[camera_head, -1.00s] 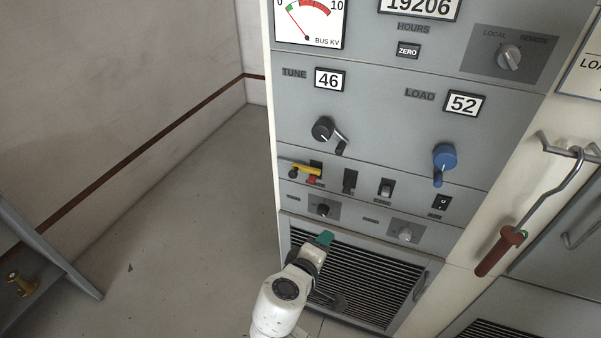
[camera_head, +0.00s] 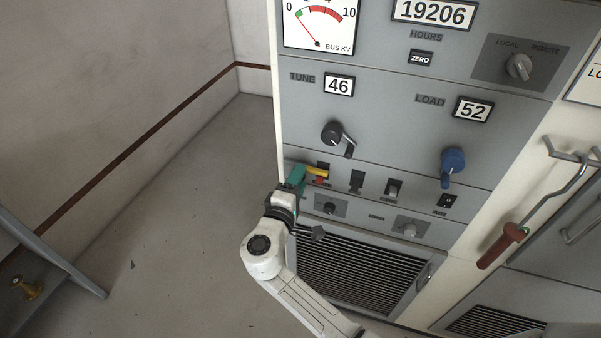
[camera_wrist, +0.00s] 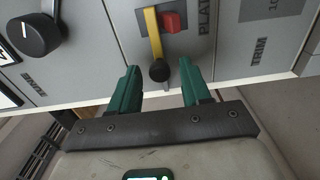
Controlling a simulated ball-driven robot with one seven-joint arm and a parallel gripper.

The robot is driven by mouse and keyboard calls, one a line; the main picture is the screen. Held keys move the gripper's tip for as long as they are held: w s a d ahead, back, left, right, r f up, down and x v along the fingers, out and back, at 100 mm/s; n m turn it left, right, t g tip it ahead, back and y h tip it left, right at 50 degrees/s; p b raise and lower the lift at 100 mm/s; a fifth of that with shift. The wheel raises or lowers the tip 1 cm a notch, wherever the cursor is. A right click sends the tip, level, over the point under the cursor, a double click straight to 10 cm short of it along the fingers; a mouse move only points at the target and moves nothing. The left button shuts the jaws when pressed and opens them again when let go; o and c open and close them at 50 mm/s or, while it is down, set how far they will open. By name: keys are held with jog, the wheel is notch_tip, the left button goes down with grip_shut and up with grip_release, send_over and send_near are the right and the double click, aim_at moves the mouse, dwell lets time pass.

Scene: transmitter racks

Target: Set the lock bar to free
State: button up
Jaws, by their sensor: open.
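The lock bar is a yellow bar (camera_head: 316,171) on the lower left of the grey rack panel. In the wrist view the yellow bar (camera_wrist: 153,32) ends in a dark round knob (camera_wrist: 159,71) and lies beside a red switch (camera_wrist: 172,22). The bar does not cover the red switch's face in that view. My gripper (camera_wrist: 158,92) has green fingers, open, one on each side of the knob's line, with the knob just ahead between the tips. No contact shows. In the head view my gripper (camera_head: 298,174) is at the bar's left end and hides the knob.
Right of the bar are black and grey switches (camera_head: 357,181), with small knobs (camera_head: 329,208) below. A black crank (camera_head: 333,134) and a blue crank (camera_head: 453,161) stick out above. A red-handled hook (camera_head: 503,246) hangs at right. Open floor lies left.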

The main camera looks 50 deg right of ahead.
jog(key=shift+x, duration=1)
jog(key=shift+s, duration=0.1)
grip_shut()
